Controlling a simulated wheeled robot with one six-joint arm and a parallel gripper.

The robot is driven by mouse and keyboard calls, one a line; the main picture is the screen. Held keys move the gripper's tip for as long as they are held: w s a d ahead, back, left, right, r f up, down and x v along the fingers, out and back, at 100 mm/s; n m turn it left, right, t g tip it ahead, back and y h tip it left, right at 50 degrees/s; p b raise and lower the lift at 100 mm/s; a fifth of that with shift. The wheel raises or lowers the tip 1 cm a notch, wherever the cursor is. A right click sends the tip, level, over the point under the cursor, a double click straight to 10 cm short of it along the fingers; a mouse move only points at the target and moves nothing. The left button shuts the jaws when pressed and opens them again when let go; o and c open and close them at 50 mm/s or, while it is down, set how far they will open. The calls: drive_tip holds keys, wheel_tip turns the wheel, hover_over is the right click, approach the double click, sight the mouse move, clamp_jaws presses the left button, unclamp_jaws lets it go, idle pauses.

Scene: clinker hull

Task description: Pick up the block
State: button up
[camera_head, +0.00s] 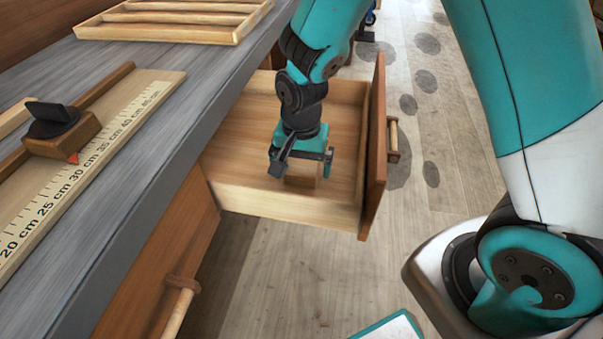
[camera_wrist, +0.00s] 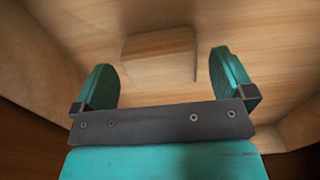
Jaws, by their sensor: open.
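The block (camera_wrist: 160,55) is light wood and sits on the floor of the open drawer (camera_head: 290,209). In the wrist view it shows between and just beyond the two teal fingers of my gripper (camera_wrist: 169,78). The fingers are apart, with a visible gap to the block on each side. In the head view my gripper (camera_head: 300,167) points down inside the drawer, and the block (camera_head: 302,182) shows only partly below and behind it. I cannot tell the exact height of the fingertips above the drawer floor.
The drawer's walls and brown front panel (camera_head: 375,150) surround my gripper. A grey worktop (camera_head: 190,100) lies to the left, with a ruler board and slider (camera_head: 62,133) and a wooden tray (camera_head: 175,18). Below is a closed drawer handle (camera_head: 178,305). Open floor lies to the right.

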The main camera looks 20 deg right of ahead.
wheel_tip(320, 180, down, 2)
drive_tip(key=shift+f, duration=0.25)
drive_tip(key=c, duration=0.9)
drive_tip(key=shift+c, duration=0.2)
